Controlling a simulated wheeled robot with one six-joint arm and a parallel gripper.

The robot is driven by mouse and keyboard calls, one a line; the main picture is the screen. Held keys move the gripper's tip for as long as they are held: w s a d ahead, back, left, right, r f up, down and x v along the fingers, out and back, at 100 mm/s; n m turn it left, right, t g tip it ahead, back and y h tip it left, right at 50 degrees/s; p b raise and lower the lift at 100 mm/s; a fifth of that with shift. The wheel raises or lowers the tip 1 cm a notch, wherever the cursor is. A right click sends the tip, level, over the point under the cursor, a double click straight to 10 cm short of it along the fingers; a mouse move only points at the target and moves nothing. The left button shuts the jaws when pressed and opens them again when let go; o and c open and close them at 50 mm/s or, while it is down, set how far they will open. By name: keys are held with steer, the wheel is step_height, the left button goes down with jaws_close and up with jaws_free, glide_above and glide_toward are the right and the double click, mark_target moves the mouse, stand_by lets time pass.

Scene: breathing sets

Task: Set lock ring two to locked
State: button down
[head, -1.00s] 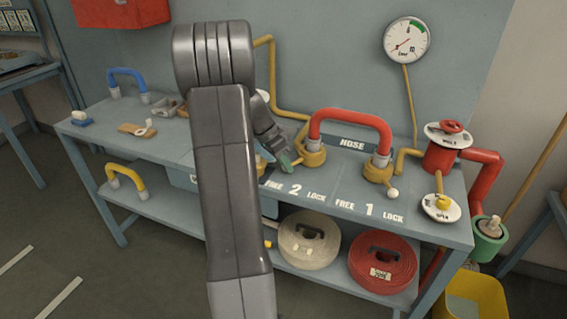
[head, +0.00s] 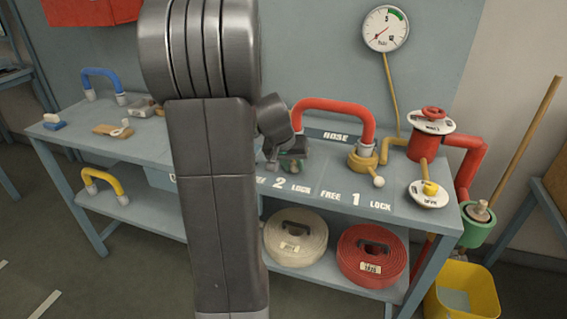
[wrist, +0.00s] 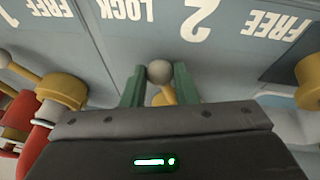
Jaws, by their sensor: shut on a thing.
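My gripper (wrist: 160,80) has its green fingers shut on the lever of lock ring two, one on each side of the grey ball knob (wrist: 159,71). A bit of the lever's yellow shaft (wrist: 165,96) shows between the fingers. In the wrist view the knob lies between the "2" (wrist: 202,20) and the "LOCK" (wrist: 122,9) lettering. In the head view my gripper (head: 289,166) is at the left foot of the red hose arch, above the bench lettering. It hides the body of ring two.
Brass lock ring one (head: 362,159) stands right of it, its ball-ended lever (head: 379,182) out toward its LOCK label; the ring also shows in the wrist view (wrist: 62,88). The red hose arch (head: 338,106) rises behind. A red valve (head: 430,135) stands farther right.

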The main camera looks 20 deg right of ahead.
steer(key=shift+s+d+n+t+y+p, duration=0.15)
steer(key=shift+d+n+p, duration=0.2)
steer(key=shift+d+n, duration=0.2)
steer(key=shift+s+d+n+t+y+p, duration=0.15)
steer(key=shift+d+n+p, duration=0.15)
steer(key=shift+d+n, duration=0.25)
steer(key=c, duration=1.1)
jaws_free()
steer(key=shift+d, duration=0.1)
steer(key=shift+c, duration=0.2)
steer(key=shift+r, duration=0.1)
steer(key=p+v, duration=0.1)
steer(key=v, duration=1.2)
steer(key=shift+s+r, duration=0.15)
steer(key=shift+r, duration=0.15)
